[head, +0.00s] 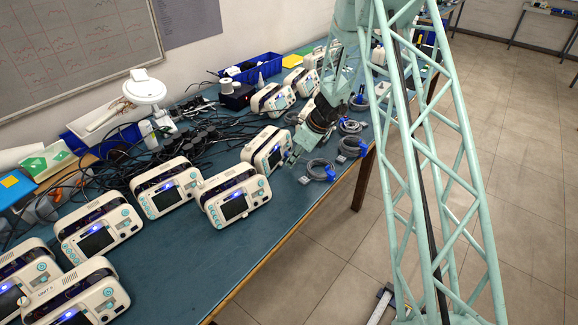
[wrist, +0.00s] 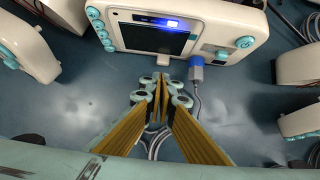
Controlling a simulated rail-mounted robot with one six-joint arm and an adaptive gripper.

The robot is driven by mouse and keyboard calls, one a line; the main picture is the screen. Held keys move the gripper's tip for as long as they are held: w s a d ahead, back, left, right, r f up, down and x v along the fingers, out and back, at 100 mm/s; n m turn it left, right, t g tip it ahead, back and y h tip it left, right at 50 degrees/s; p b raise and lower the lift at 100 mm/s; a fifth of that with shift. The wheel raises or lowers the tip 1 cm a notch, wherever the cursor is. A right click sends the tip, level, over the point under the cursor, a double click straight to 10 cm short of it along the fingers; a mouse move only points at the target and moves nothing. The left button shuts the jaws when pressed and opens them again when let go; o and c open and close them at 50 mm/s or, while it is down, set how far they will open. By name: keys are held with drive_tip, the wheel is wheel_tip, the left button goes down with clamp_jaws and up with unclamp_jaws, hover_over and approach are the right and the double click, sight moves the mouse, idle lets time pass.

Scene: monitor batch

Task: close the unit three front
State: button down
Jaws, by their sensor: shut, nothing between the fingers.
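Several white monitors with dark screens and teal buttons stand on the blue table. I cannot read which one is unit three. My gripper (head: 294,153) is low over the table, close to the right side of one monitor (head: 268,151) in the head view. In the wrist view my gripper (wrist: 161,84) is shut and empty, its fingertips together just short of a monitor (wrist: 190,28) with a lit blue strip. Whether they touch it I cannot tell. A blue plug (wrist: 196,68) is on that monitor's lower edge. I cannot make out whether any front is open.
Coiled grey cables (head: 321,169) lie along the table's right edge. Other monitors (head: 167,187) stand close by on the left. Black cables (head: 178,150) crowd the back, near a white dish-shaped device (head: 145,89). The blue tabletop (head: 200,259) is bare along the front.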

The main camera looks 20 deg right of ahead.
sight(282, 167)
drive_tip(key=shift+w+a+f+b, duration=0.2)
drive_tip(key=shift+f+b, duration=0.1)
drive_tip(key=shift+b, duration=0.15)
drive_tip(key=shift+w+a+f, duration=0.55)
drive_tip(key=shift+w+a, duration=0.25)
drive_tip(key=shift+a, duration=0.05)
drive_tip(key=shift+s+d+b, duration=0.4)
drive_tip(key=shift+s+d, duration=0.25)
drive_tip(key=shift+s+d+r+b, duration=0.15)
drive_tip(key=shift+s+d+b, duration=0.25)
drive_tip(key=shift+s+d, duration=0.25)
drive_tip(key=s+d+r+p, duration=0.2)
drive_tip(key=s+d+r, duration=0.2)
drive_tip(key=r, duration=0.4)
drive_tip(key=shift+s+d, duration=0.25)
drive_tip(key=shift+d, duration=0.1)
drive_tip(key=shift+d+f, duration=0.1)
drive_tip(key=shift+d, duration=0.15)
